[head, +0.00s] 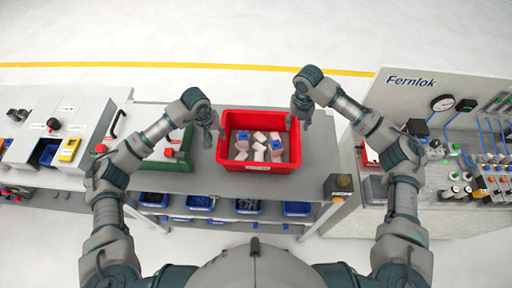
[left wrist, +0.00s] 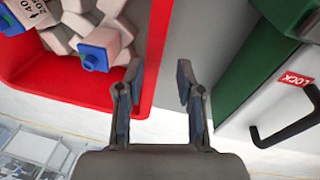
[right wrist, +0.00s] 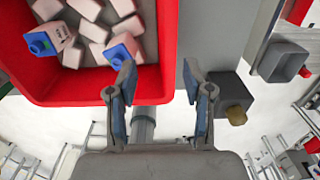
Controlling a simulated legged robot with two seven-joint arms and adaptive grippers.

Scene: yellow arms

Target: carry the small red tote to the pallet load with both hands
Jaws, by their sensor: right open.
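The small red tote (head: 234,165) stands on the grey bench top and holds several pale blocks and blue-capped pieces. My left gripper (head: 214,137) is at the tote's left side. In the left wrist view its jaws (left wrist: 158,78) are apart, one finger over the tote's inside and one outside, with the red rim between them. My right gripper (head: 300,120) is at the tote's right side. In the right wrist view its jaws (right wrist: 159,78) are open, with the tote's right rim between the fingers. Neither gripper is visibly closed on the rim. No pallet load shows in these views.
A green-and-grey case (head: 170,152) stands left of the tote. Blue bins (head: 247,206) fill the shelf below. A Fernlok panel (head: 410,95) stands at right. Open floor lies beyond the bench.

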